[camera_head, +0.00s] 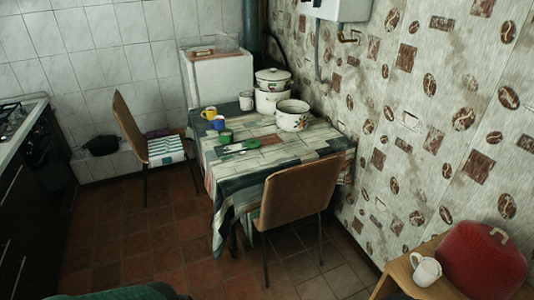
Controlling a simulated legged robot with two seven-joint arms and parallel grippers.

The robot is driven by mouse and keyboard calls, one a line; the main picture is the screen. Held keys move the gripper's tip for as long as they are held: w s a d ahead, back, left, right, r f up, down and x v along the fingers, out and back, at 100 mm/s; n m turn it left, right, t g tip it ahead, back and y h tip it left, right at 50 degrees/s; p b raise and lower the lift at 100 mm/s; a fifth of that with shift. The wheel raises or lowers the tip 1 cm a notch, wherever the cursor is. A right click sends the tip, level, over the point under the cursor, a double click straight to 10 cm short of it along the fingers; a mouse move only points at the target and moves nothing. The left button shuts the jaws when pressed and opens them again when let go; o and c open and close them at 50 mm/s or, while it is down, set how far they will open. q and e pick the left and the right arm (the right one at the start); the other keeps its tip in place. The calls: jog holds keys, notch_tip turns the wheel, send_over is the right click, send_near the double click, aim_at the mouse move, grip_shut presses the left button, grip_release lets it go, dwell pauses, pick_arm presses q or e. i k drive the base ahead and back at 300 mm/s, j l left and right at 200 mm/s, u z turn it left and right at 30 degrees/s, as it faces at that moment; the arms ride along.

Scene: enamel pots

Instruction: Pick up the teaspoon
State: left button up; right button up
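The teaspoon cannot be made out for certain at this distance. A small flat green item (232,148) with a light, thin part beside it lies on the table (290,158) near its left side; I cannot tell whether the spoon is there. Neither of my grippers shows in this view.
A yellow mug (209,113), blue mug (218,124), green cup (226,137) and enamel pots (292,115) stand on the table. One chair (300,190) stands at its front, another (130,125) at its left. A red bread box (484,262) is at lower right.

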aim_at(241, 152)
jog(key=i+j+z, duration=0.2)
jog(key=z, duration=0.3)
jog(key=i+j+z, duration=0.2)
jog(key=j+z, duration=0.25)
jog(key=i+j+z, duration=0.15)
jog(key=z, duration=0.35)
jog(key=i+j+z, duration=0.25)
jog(key=j, duration=1.25)
jog(key=k+j+z, duration=0.1)
jog(key=j+z, duration=0.15)
jog(key=j, duration=1.95)
